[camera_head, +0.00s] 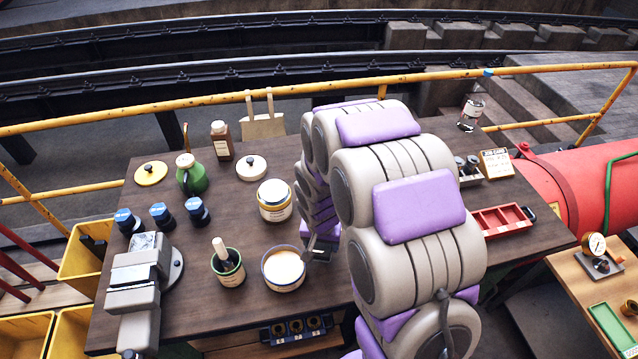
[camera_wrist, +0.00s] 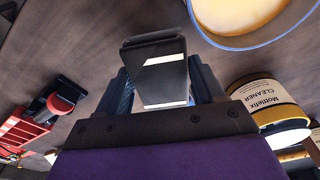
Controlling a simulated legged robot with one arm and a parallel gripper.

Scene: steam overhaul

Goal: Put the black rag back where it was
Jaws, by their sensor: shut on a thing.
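My gripper (camera_head: 320,243) is low over the workbench, just right of a blue-rimmed bowl, and partly hidden behind my arm in the head view. In the wrist view my gripper (camera_wrist: 163,78) is shut on a dark, flat-faced thing (camera_wrist: 155,66) with white patches on it. I cannot tell from its look whether this is the black rag. No other black rag shows in either view. My arm hides part of the bench behind and right of the gripper.
The blue-rimmed bowl (camera_head: 284,270) of cream-coloured stuff is close by. A red tray (camera_head: 502,222) lies right. Bare wood (camera_head: 225,320) shows at the front.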

